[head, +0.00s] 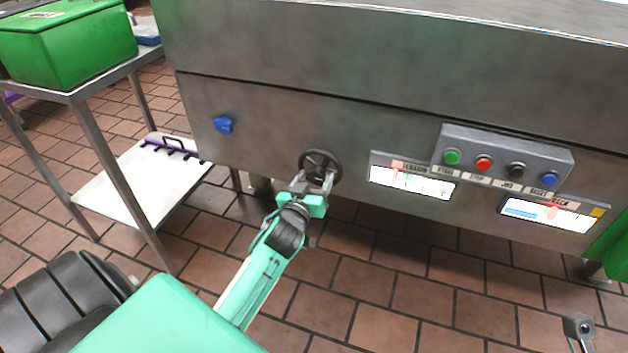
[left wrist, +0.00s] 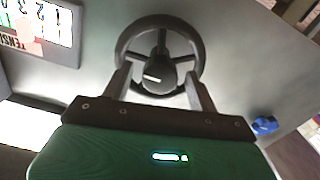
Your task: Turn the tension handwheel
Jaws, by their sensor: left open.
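The tension handwheel (head: 321,166) is a dark spoked wheel on the front panel of the steel machine. It shows large in the left wrist view (left wrist: 160,32), with a pale mark on its hub. My left gripper (head: 315,184) is at the wheel's lower part in the head view. In the left wrist view its two fingers (left wrist: 160,85) are spread apart, one on each side of the hub, overlapping the lower rim. Whether they touch the rim I cannot tell.
A blue knob (head: 223,125) sits left of the wheel. To the right are a display labelled tension (head: 411,181), a second display (head: 547,213) and a button box (head: 503,160). A steel cart (head: 108,165) with a green bin (head: 68,45) stands at left.

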